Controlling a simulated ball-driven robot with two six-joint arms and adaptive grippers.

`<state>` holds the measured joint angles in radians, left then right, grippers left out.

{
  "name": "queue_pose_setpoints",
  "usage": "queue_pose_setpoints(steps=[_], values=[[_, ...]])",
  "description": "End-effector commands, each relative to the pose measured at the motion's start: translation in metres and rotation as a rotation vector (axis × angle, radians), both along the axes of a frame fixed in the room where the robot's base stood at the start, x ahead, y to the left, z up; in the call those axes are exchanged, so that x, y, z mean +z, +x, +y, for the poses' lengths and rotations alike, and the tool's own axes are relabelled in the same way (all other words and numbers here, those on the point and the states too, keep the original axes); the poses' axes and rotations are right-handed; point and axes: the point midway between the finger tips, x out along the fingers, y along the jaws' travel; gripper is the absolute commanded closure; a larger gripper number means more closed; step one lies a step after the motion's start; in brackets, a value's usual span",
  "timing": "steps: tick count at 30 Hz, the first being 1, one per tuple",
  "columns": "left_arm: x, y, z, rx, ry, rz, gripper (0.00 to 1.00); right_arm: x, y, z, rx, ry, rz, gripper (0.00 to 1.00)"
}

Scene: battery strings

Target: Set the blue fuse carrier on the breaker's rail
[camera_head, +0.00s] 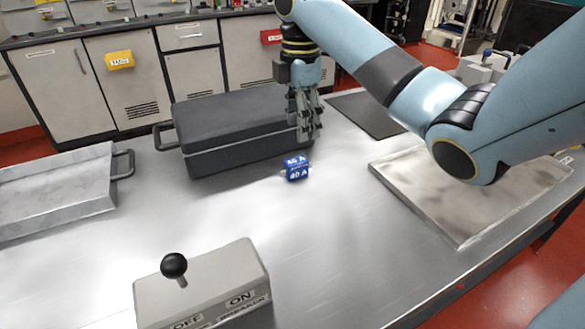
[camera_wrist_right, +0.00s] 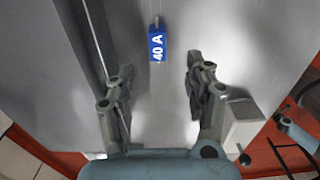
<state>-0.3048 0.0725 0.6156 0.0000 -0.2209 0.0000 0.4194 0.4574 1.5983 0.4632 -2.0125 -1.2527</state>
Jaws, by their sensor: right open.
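The blue fuse carrier (camera_head: 296,168), marked 40 A in white, lies on the metal table just in front of the dark case. It also shows in the right wrist view (camera_wrist_right: 157,46), beyond and between the fingertips, with a small metal end at its top. My right gripper (camera_head: 310,132) is open and empty, above and slightly behind the carrier, apart from it. Its two spread fingers also show in the right wrist view (camera_wrist_right: 160,78). The breaker (camera_head: 205,283) is a grey box with a black ball lever and OFF and ON labels at the front. I cannot make out its rail. My left gripper is not in view.
A closed dark grey case (camera_head: 235,125) stands close behind the carrier. A metal tray (camera_head: 60,185) with a handle is at the left. A flat metal-topped plate (camera_head: 465,205) lies at the right, with a dark mat (camera_head: 365,112) behind. The table between carrier and breaker is clear.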

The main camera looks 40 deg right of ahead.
Motion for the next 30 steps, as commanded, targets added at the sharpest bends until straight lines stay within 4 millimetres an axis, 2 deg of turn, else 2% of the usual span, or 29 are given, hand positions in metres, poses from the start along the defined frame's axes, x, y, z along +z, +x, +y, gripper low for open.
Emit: queue_pose_setpoints(steps=[3,9,17,24,30], values=[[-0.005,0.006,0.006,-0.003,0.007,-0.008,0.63,-0.006,0.004,0.001,-0.001,0.002,-0.011,0.46],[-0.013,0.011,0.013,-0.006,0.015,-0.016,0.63,-0.038,0.004,0.001,-0.002,0.001,-0.011,0.46],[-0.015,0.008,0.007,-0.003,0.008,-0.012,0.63,-0.062,0.004,0.002,-0.002,0.001,-0.012,0.46],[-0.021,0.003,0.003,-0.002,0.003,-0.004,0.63,-0.099,0.004,0.004,-0.002,0.0,-0.013,0.46],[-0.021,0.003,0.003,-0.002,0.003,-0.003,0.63,-0.105,0.004,0.003,-0.001,0.0,-0.015,0.46]])
